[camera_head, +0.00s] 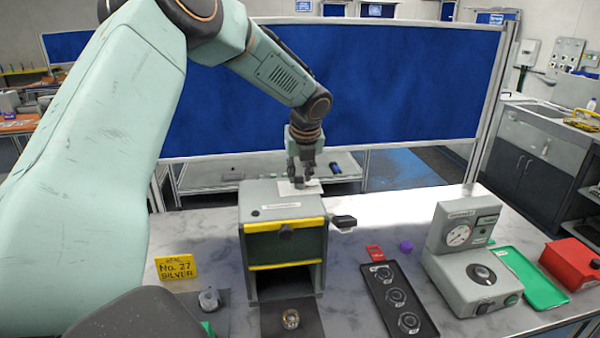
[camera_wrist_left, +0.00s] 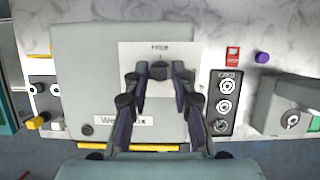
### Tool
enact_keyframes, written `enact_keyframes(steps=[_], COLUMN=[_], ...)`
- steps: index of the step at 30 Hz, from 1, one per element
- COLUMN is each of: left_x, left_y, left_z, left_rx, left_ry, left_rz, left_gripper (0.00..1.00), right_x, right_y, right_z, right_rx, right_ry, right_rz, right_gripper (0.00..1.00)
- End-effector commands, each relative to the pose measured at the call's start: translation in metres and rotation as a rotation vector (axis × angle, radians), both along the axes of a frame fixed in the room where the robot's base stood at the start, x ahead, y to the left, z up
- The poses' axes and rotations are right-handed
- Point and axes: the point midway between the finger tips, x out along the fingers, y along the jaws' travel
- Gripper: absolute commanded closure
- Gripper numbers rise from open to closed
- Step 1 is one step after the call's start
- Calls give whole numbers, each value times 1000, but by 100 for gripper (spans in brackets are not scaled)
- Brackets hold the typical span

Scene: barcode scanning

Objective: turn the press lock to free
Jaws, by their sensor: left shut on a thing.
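The grey press (camera_head: 258,212) stands on the marbled bench, with a dark green front panel between yellow bars and an open bay below. On its top is a white lock plate (camera_head: 313,187), which also shows in the wrist view (camera_wrist_left: 190,52) with small print too blurred to read. The dark lock knob (camera_wrist_left: 158,70) sits on this plate. My left gripper (camera_head: 299,183) reaches down from above and is shut on the knob, with a fingertip on each side in the wrist view (camera_wrist_left: 158,76). The fingers hide part of the plate. My right gripper is not in view.
A black handle (camera_head: 343,221) sticks out at the press's right. A brass ring (camera_head: 290,319) lies in front. A yellow sign (camera_head: 175,267) stands left. To the right are a black tray (camera_head: 378,295), a grey gauge unit (camera_head: 440,262), a green tray (camera_head: 543,290) and a red box (camera_head: 570,262).

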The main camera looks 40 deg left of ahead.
Motion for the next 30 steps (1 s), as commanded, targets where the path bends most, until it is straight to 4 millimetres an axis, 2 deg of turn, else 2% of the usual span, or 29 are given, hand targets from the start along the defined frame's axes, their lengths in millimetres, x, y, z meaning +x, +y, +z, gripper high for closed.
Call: enact_keyframes(steps=[8,30], left_x=[0,4], left_y=[0,-1], left_z=[-2,-4], left_rx=[2,1], left_ry=[7,6], left_rz=[156,856], left_gripper=[100,100], right_x=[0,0], right_y=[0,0], right_z=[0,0], right_rx=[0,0], right_ry=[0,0], right_rz=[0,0], right_gripper=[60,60])
